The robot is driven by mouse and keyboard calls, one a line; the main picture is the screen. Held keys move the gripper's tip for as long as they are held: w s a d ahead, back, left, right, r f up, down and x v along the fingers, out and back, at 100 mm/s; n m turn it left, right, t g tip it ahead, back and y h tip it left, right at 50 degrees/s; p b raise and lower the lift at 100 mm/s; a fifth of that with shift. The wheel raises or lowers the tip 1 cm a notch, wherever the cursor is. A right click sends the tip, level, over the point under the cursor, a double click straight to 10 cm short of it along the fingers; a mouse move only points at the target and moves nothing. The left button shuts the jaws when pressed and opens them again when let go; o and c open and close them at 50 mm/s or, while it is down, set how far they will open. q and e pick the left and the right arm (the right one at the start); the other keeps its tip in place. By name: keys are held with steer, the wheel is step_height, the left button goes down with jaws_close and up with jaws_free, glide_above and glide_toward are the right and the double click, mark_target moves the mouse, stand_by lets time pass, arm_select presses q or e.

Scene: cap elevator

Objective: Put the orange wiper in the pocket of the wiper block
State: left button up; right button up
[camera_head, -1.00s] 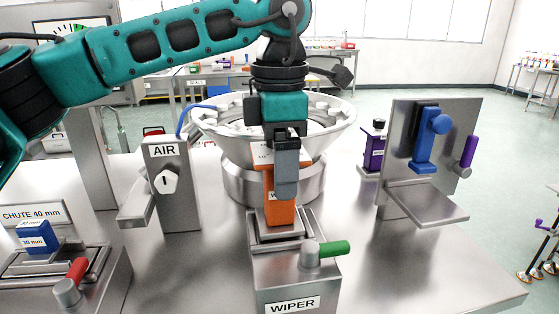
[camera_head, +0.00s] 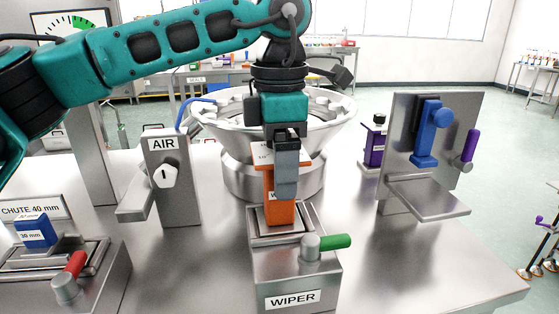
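The orange wiper (camera_head: 280,213) is upright, its lower end at the top of the wiper block (camera_head: 272,275). The block is a metal box labelled WIPER with a framed pocket on top and a green-handled lever at its right. I cannot tell how deep the wiper's lower end sits in the pocket. My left gripper (camera_head: 287,185) comes down from above and is shut on the wiper's upper part; its grey finger covers part of the wiper. My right gripper is not in view.
A metal bowl feeder (camera_head: 323,130) stands right behind the wiper. The AIR post (camera_head: 178,190) is to the left, and the CHUTE 40 mm block (camera_head: 105,285) with a blue piece (camera_head: 36,232) is at far left. A plate stand with a blue handle (camera_head: 430,135) is at right.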

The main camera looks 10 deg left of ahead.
arm_select(q)
steer(key=shift+o, duration=1.4)
step_height(320, 180, up, 12)
steer(key=shift+f+p, duration=0.2)
steer(key=shift+p, duration=0.8)
steer(key=shift+r, duration=0.7)
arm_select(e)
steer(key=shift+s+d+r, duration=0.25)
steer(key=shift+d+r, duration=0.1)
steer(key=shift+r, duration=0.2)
